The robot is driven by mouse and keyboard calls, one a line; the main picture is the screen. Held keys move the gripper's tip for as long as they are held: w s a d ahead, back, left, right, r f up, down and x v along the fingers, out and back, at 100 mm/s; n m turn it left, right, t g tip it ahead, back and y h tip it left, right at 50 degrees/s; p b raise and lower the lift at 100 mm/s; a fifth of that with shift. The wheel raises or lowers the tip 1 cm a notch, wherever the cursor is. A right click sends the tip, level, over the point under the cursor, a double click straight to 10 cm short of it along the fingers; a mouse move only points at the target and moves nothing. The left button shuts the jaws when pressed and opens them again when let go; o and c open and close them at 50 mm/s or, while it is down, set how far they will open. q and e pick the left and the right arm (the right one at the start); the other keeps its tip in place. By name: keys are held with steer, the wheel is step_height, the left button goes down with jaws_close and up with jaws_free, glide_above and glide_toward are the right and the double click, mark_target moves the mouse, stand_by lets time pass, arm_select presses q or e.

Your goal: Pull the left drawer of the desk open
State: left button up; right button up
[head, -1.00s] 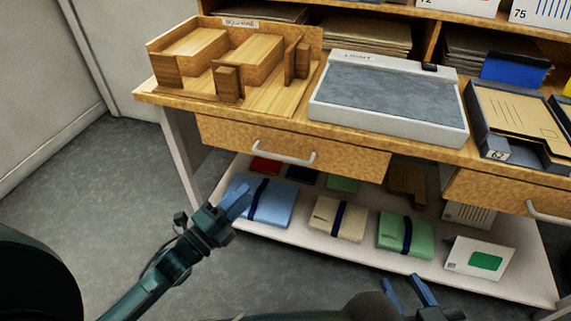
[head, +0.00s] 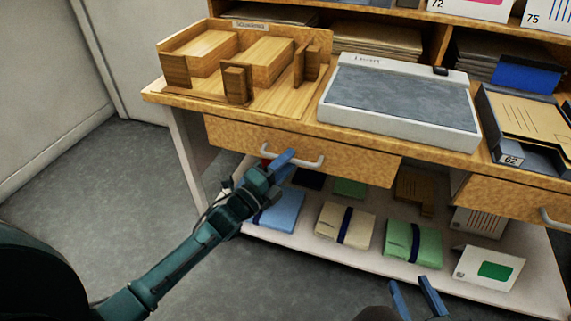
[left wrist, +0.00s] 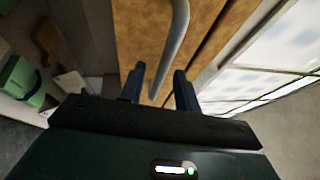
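The desk's left drawer (head: 360,162) has a speckled wooden front under the desktop and looks shut. Its pale bar handle (head: 308,161) shows in the head view, its left part by my left gripper (head: 288,162). In the left wrist view, the left gripper (left wrist: 158,88) has its two dark fingers apart. The handle (left wrist: 177,35) runs down between them in that picture, with the drawer front (left wrist: 137,35) behind. I cannot tell whether the fingers touch the handle. My right gripper (head: 416,296) is open and empty at the bottom of the head view, away from the desk drawers.
A wooden organizer (head: 285,95) and a grey-topped light box (head: 400,98) stand on the desktop. A lower shelf (head: 385,262) under the drawers holds banded bundles, such as a green one (head: 425,240). A right drawer (head: 505,195) is at the right. Open floor lies at the left.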

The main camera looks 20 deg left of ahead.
arm_select(q)
jaws_close()
steer(key=shift+s, duration=0.1)
stand_by(0.5)
